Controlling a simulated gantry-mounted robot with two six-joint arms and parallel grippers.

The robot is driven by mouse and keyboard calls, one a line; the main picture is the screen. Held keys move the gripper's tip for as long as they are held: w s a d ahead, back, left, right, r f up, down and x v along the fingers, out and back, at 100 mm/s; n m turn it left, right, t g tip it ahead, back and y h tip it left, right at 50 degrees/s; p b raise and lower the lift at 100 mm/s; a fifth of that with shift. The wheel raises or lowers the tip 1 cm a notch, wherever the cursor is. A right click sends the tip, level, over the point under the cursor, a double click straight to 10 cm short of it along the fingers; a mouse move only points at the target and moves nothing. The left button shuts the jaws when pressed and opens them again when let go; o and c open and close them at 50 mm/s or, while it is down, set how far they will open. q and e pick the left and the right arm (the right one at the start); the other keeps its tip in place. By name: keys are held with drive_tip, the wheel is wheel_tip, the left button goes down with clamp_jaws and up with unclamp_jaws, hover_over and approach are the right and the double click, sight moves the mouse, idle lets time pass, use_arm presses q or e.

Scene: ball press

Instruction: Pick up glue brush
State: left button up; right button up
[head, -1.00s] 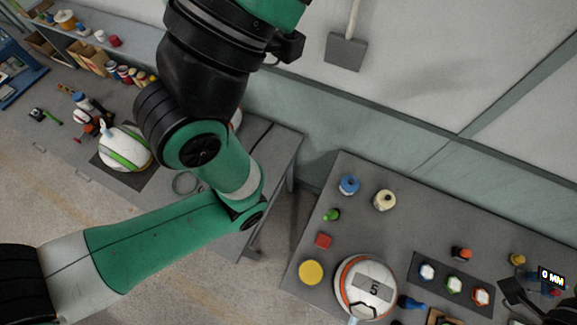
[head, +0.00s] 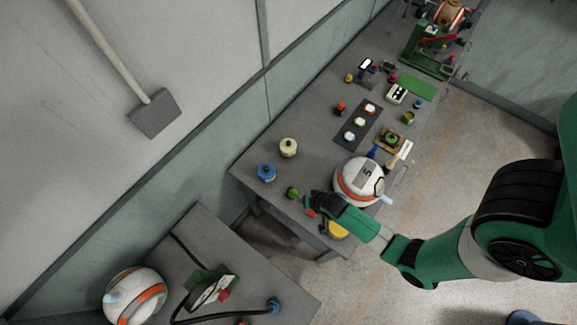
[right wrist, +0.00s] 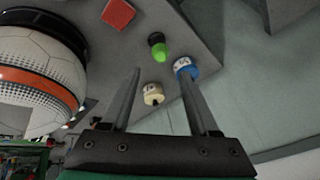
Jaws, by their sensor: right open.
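I cannot tell for sure which thing is the glue brush. A small green item with a black end (right wrist: 158,50) lies on the bench, and it shows in the head view (head: 293,192). A cream jar (right wrist: 153,94) and a blue jar (right wrist: 184,66) stand near it, also in the head view as cream (head: 288,148) and blue (head: 266,172). My right gripper (right wrist: 159,72) is open and empty, its fingertips apart, with the green item past them in the picture. In the head view it (head: 318,204) is low by the bench's near end. My left gripper is not in view.
A white ball marked 5 (head: 359,181) sits close beside my right gripper and fills the left of the wrist view (right wrist: 38,75). A red square (right wrist: 118,13) and a yellow disc (head: 338,231) lie nearby. A dark mat (head: 350,117) holds several small pots. A second bench (head: 262,262) stands at lower left.

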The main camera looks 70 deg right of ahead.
drive_tip(key=b, duration=0.6)
approach(294, 194)
wheel_tip(294, 194, down, 3)
drive_tip(key=shift+f, duration=0.15)
drive_tip(key=shift+p, duration=0.3)
drive_tip(key=b+x, duration=0.1)
drive_tip(key=x, duration=0.4)
drive_tip(key=shift+d, duration=0.1)
drive_tip(key=shift+c, duration=0.2)
clamp_jaws()
